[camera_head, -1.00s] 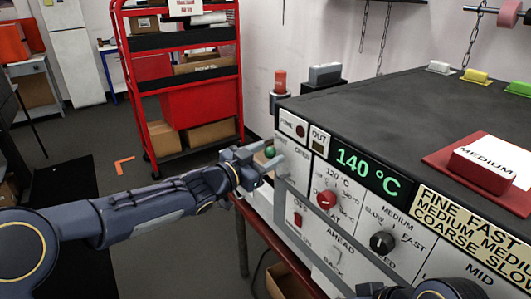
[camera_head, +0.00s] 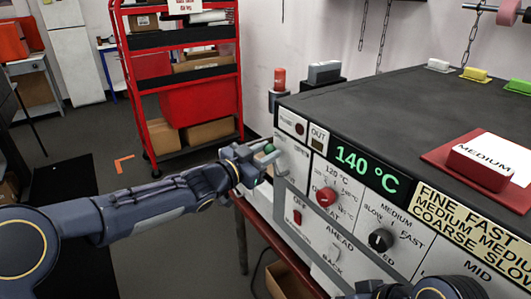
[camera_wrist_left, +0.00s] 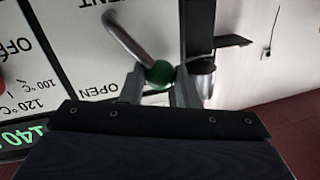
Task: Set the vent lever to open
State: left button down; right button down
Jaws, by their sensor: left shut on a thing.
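The vent lever is a bent metal rod (camera_wrist_left: 126,38) with a green ball knob (camera_wrist_left: 161,73), on the left end of the machine's front panel. The green knob also shows in the head view (camera_head: 268,149). My left gripper (camera_head: 264,158) is closed around the knob end, with one finger on each side of it in the left wrist view (camera_wrist_left: 160,88). The word OPEN (camera_wrist_left: 97,92) is printed on the white panel near the lever. The gripper hides part of the lever in the head view. My right gripper is not visible; only part of that arm shows at the bottom edge.
The machine front (camera_head: 345,215) has a red knob (camera_head: 326,197), a black knob (camera_head: 381,240) and a red switch (camera_head: 297,217) right of the lever. A green display (camera_head: 367,168) reads 140 °C. A red shelf cart (camera_head: 190,85) stands behind. Floor left of the machine is open.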

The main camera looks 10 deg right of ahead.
pick_arm(q)
jog(key=s+m+b, duration=0.1)
jog(key=m+b, duration=0.2)
jog(key=b, duration=0.1)
jog(key=s+d+m+h+b, duration=0.1)
jog(key=s+m+b, duration=0.1)
jog(key=m+b, duration=0.1)
jog(key=s+m+b, duration=0.1)
jog(key=m+b, duration=0.2)
jog(key=b, duration=0.2)
jog(key=shift+s+d+f+h, duration=0.1)
jog(key=shift+s+d+h, duration=0.15)
jog(key=shift+h, duration=0.15)
jog(key=m+b, duration=0.1)
jog(key=s+m+b, duration=0.1)
jog(key=m, duration=0.1)
jog(key=m+b, duration=0.1)
jog(key=shift+s+d+f+m+h+b, duration=0.1)
jog(key=shift+s+d+m+h+b, duration=0.2)
jog(key=shift+s+h, duration=0.1)
jog(key=shift+m, duration=0.3)
jog(key=shift+g, duration=0.4)
jog(key=c, duration=1.1)
grip_release()
jog(key=shift+s, duration=0.15)
